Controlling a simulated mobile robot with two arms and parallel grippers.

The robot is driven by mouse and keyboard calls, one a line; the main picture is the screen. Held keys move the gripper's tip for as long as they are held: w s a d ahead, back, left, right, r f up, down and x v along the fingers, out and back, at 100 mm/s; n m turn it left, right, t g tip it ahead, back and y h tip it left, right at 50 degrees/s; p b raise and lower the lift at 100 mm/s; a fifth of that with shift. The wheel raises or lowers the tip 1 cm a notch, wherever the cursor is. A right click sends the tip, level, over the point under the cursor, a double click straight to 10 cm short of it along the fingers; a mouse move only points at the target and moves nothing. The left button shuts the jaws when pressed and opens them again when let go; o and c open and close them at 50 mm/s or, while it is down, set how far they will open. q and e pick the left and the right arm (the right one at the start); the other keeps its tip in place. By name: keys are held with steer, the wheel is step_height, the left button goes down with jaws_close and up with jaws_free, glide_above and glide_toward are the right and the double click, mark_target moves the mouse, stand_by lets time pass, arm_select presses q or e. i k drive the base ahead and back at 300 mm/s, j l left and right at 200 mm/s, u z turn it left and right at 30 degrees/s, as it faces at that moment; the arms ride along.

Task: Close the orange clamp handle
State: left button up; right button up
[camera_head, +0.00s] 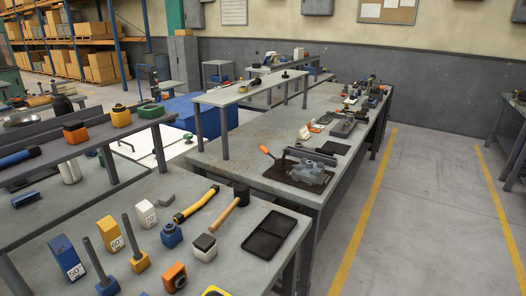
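The orange clamp handle (265,150) stands out at the left end of a grey metal clamp fixture (308,173). The handle is a thin lever with an orange grip, tilted up and to the left, away from the fixture's body. The fixture sits on a dark base plate near the front edge of the long grey workbench (245,165). A dark bar lies across the fixture's top. Neither of my grippers shows in this view.
A nearer table (185,215) holds a mallet (220,218), a black tray (270,234), a yellow-handled tool (195,204) and several coloured blocks. A raised shelf (245,92) stands at the bench's left. More tools lie farther along the bench. Open floor (400,220) lies to the right.

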mark_target(262, 148)
steer(key=i+l, duration=0.2)
steer(key=l, duration=0.2)
steer(key=i+l, duration=0.25)
steer(key=l, duration=0.15)
steer(key=i+l, duration=0.2)
steer(key=l, duration=0.2)
steer(key=i+l, duration=0.2)
steer(key=l, duration=0.2)
steer(key=i+l, duration=0.25)
steer(key=k+l+z, duration=0.05)
steer(key=l, duration=0.1)
